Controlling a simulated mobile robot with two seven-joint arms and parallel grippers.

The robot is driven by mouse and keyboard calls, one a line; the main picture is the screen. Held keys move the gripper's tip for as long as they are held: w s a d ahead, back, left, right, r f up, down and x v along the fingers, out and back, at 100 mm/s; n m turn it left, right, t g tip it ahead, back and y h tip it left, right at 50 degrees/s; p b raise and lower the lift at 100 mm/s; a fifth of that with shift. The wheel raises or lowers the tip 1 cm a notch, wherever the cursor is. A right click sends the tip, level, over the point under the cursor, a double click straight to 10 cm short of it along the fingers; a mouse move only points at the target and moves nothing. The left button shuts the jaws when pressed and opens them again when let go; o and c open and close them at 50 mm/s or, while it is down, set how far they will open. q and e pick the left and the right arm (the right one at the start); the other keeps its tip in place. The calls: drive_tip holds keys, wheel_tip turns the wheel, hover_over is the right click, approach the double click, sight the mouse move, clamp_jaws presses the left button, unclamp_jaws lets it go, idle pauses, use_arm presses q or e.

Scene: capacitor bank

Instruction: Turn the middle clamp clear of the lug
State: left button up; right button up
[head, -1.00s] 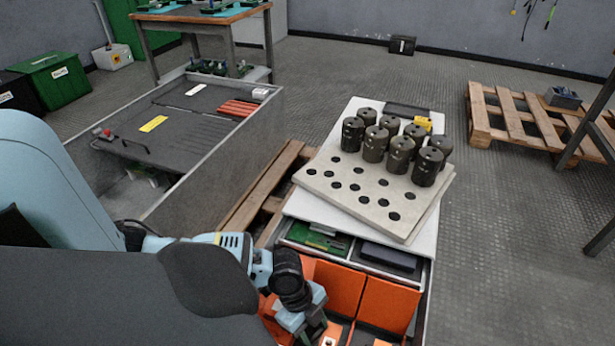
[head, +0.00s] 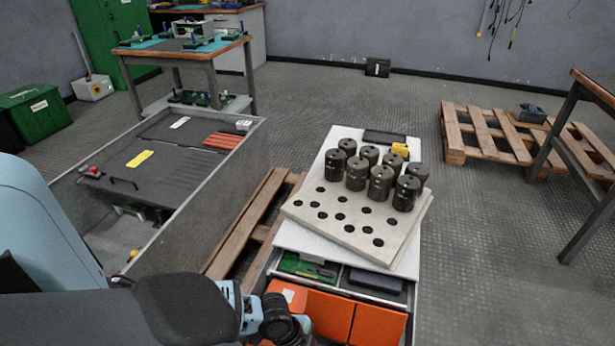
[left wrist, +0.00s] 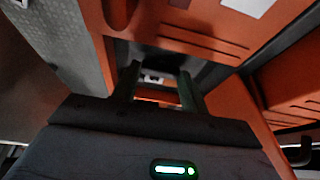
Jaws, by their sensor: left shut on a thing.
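My left gripper (left wrist: 158,84) points down into a dark gap between orange panels in the left wrist view. Its two fingers stand apart with a small pale and dark piece (left wrist: 153,79) between them, which I take to be the middle clamp. Most of it is hidden in shadow, so its angle and the lug cannot be made out. In the head view only my left wrist shows at the bottom edge, beside the orange panels (head: 325,312); the fingers are below the frame. My right gripper is in neither view.
Behind the orange panels, a pale perforated board (head: 350,230) carries several dark cylindrical capacitors (head: 381,183). A green circuit board (head: 308,267) lies in a compartment before it. A grey open cabinet (head: 190,200) stands left, with a wooden pallet (head: 245,230) between. Orange walls hem in my left gripper closely.

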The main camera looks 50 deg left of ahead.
use_arm(q)
drive_tip(key=o, duration=0.7)
drive_tip(key=shift+c, duration=0.2)
drive_tip(key=shift+o, duration=0.2)
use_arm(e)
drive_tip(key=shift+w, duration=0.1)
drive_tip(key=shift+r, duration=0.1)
use_arm(q)
drive_tip(key=shift+s+a+r, duration=0.1)
drive_tip(key=shift+a+r, duration=0.1)
drive_tip(key=shift+r, duration=0.3)
drive_tip(key=p+v, duration=0.3)
drive_tip(key=v, duration=0.3)
drive_tip(key=shift+r, duration=0.35)
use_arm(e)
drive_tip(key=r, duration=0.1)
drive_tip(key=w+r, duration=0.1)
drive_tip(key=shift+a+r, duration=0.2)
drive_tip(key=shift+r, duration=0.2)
use_arm(q)
drive_tip(key=shift+s, duration=0.15)
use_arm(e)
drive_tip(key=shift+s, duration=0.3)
